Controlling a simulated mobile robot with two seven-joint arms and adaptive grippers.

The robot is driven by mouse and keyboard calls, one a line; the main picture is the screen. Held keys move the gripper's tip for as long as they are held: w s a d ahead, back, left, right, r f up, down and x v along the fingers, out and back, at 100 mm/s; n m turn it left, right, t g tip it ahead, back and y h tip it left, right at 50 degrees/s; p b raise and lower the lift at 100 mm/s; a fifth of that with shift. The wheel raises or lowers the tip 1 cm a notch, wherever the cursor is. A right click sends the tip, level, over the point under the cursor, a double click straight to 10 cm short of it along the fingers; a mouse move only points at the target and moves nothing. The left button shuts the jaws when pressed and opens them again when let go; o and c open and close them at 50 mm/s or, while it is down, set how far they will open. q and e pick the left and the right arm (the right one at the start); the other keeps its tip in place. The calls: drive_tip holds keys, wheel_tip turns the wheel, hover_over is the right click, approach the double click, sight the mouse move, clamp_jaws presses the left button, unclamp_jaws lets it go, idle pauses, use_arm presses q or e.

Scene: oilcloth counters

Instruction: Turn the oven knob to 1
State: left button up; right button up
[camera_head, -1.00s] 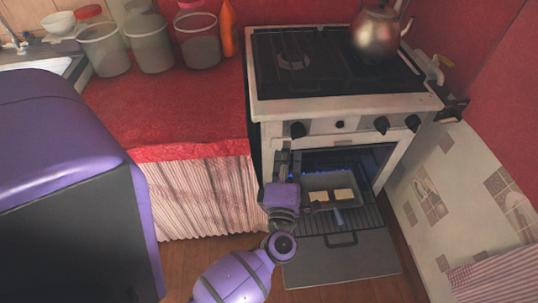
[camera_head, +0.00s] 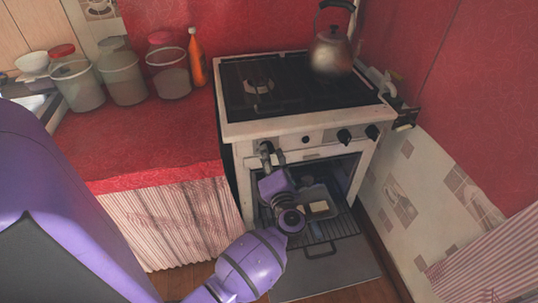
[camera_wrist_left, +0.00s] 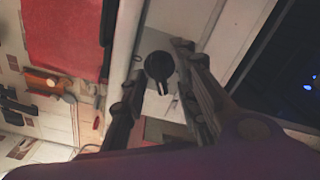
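The white oven (camera_head: 299,127) has dark knobs along its front panel. My left gripper (camera_head: 271,158) is at the left end of this panel, at the left knob, which it mostly hides in the head view. In the left wrist view the round black knob (camera_wrist_left: 159,66), with a pointer-like ridge, lies between the two fingers of the gripper (camera_wrist_left: 157,80). The fingers are apart, with a visible gap beside the knob; I cannot tell whether the right finger touches it. My right gripper is not in view.
The oven door (camera_head: 330,268) is down, with a rack and a tray (camera_head: 318,195) of food below my arm. A kettle (camera_head: 332,52) stands on the stovetop. Jars and an orange bottle (camera_head: 197,60) stand on the red counter (camera_head: 150,130). A wall closes the right side.

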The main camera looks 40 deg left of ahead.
use_arm(q)
drive_tip(key=shift+w+a, duration=0.2)
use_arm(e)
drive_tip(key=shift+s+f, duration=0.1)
use_arm(q)
clamp_jaws()
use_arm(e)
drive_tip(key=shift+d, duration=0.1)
use_arm(q)
drive_tip(key=shift+r+m+p, duration=0.1)
drive_tip(key=shift+m+p, duration=4)
drive_tip(key=shift+m, duration=1.8)
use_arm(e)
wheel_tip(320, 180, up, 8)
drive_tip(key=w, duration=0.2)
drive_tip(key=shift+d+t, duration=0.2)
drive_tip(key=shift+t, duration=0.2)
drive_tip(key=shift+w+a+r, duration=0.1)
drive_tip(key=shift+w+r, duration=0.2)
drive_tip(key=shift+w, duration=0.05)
